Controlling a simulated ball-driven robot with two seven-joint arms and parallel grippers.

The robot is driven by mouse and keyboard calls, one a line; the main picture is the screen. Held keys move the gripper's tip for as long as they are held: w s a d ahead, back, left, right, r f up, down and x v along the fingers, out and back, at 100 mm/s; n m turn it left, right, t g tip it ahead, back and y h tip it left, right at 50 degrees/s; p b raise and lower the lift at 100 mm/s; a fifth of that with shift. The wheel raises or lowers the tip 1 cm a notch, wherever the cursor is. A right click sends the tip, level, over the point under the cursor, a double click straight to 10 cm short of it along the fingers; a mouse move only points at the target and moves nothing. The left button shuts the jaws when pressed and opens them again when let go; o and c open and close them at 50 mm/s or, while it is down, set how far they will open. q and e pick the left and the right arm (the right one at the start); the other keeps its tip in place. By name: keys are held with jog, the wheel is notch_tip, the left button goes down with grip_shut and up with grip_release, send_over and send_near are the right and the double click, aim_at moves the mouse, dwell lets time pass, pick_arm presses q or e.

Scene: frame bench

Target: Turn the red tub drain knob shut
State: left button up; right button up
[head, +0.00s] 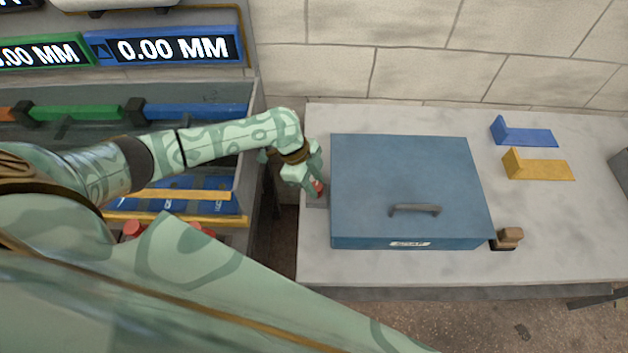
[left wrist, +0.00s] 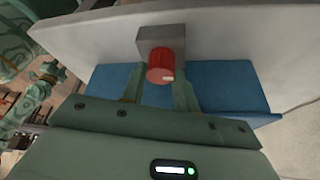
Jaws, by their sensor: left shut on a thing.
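The red knob (head: 318,187) sits at the left side of the blue lidded box (head: 400,180) on the bench. In the left wrist view the red knob (left wrist: 158,66) stands on a grey block (left wrist: 160,38), with a pale mark near its lower right edge. My left gripper (head: 313,184) is shut on the knob. Its fingers lie on either side of the knob in the left wrist view (left wrist: 160,88). In the head view the fingers hide part of the knob. I cannot tell how far it is turned. My right gripper is not identifiable in either view.
A dark handle (head: 415,209) lies on the box lid. A small brown block (head: 510,236) and blue (head: 525,136) and yellow (head: 540,168) brackets lie to the right. A frame with displays (head: 175,46) stands left, beyond a gap. The bench front is clear.

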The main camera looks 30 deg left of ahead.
pick_arm(q)
jog(key=shift+r+n+p, duration=0.25)
jog(key=shift+n+p, duration=0.05)
jog(key=shift+p, duration=0.2)
jog(key=shift+f+n+t, duration=0.25)
jog(key=shift+n+t, duration=0.05)
jog(key=o, duration=1)
jog(key=p+v, duration=0.3)
jog(key=v, duration=1.3)
jog(key=shift+w+a+r, duration=0.1)
jog(key=shift+r, duration=0.05)
